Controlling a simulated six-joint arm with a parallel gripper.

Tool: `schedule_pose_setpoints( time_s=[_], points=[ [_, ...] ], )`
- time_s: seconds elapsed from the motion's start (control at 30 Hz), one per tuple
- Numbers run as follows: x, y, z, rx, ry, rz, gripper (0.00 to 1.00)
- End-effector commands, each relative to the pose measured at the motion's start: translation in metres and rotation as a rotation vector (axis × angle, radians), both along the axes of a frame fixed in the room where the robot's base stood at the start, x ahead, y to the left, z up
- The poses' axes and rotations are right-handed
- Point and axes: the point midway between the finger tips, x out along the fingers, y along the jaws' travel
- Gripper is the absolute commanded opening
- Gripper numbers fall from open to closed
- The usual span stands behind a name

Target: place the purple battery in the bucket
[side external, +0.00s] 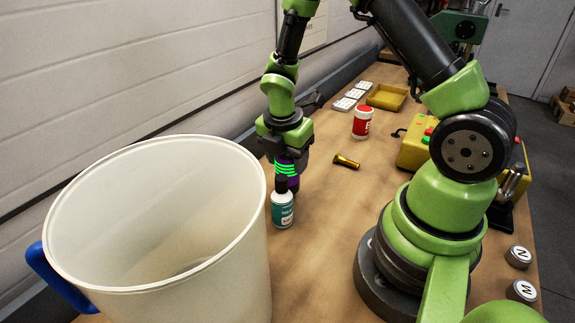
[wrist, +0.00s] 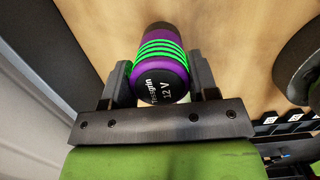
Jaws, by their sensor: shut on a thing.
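The purple battery (side external: 286,168) has bright green rings. In the wrist view the battery (wrist: 160,66) sits between the two fingers, with its dark end marked "12 V" toward the camera. My gripper (side external: 285,160) is shut on it and points down. The bucket (side external: 160,220) is large, whitish and open-topped, with a blue handle (side external: 58,280); it stands in the left foreground, left of my gripper. Its visible inside looks empty, though part of the floor is hidden. The battery's lower end is partly hidden behind a bottle.
A white and teal bottle (side external: 282,208) stands close by the battery, near the bucket's right wall. A red and white jar (side external: 362,122), a brass-coloured cylinder (side external: 346,162), a yellow tray (side external: 387,97) and a yellow box with buttons (side external: 418,140) are farther back. Bare table lies between the bottle and my base.

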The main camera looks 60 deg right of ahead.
Motion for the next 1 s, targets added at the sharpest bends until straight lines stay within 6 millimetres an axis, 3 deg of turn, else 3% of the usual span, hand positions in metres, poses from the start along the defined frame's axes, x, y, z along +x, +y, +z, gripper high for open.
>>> schedule_pose_setpoints(
  time_s=[0.3,0.67,0.77,1.0],
  points=[
    [0.001,0.0,0.06,0.001,-0.007,-0.001,0.13],
    [0.001,0.0,0.093,-0.001,-0.006,0.001,0.13],
    [0.001,0.0,0.116,0.0,-0.012,0.0,0.13],
    [0.002,0.0,0.2,-0.003,-0.018,0.002,0.13]
  ],
)
